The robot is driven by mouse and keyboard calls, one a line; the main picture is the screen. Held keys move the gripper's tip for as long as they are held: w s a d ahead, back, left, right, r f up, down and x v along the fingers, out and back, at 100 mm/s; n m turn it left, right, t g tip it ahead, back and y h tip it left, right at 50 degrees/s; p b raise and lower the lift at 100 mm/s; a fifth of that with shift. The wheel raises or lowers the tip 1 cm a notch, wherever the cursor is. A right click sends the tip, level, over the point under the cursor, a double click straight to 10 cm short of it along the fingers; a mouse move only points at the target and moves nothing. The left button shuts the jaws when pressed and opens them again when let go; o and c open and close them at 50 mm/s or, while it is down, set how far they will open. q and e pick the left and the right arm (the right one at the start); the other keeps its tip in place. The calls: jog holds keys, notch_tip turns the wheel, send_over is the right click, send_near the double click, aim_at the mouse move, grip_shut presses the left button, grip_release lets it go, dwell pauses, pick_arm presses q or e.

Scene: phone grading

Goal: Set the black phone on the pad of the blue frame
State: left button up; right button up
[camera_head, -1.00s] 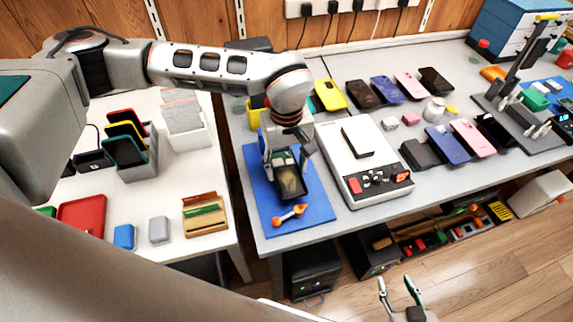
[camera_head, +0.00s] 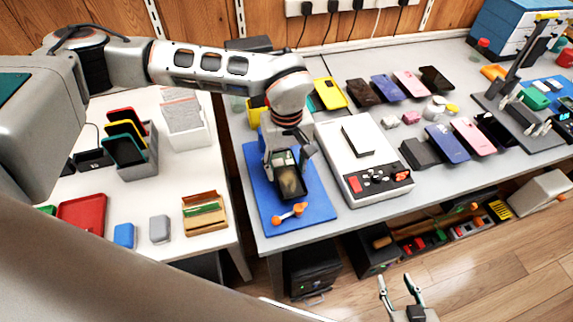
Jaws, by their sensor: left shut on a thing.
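The blue frame (camera_head: 318,207) is a flat blue base near the left end of the grey table, with an orange-ended lever at its front. A dark, rimmed rectangular piece with a brownish face (camera_head: 291,184) is over its middle. I cannot tell whether this is the pad, the phone or both. My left gripper (camera_head: 285,163) points down over the frame, shut on a dark thing, likely the black phone, mostly hidden by the fingers. I cannot tell whether it touches the pad. My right gripper (camera_head: 401,292) is open and empty, low in front of the table.
A white device (camera_head: 340,160) with a panel of buttons stands right of the frame. Several phones lie in rows further right, including a yellow one (camera_head: 330,94). A white table (camera_head: 190,250) at the left holds trays and a phone rack (camera_head: 140,170).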

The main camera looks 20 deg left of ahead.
dwell(0.3)
pick_arm(q)
jog(key=o, duration=1.3)
jog(key=shift+c, duration=0.2)
jog(key=o, duration=0.4)
jog(key=shift+r+p, duration=0.5)
jog(key=shift+r, duration=0.2)
jog(key=shift+r+p, duration=1)
jog(key=shift+r, duration=0.55)
notch_tip(320, 180, up, 4)
jog(key=shift+f+p, duration=0.1)
jog(key=shift+p, duration=1.1)
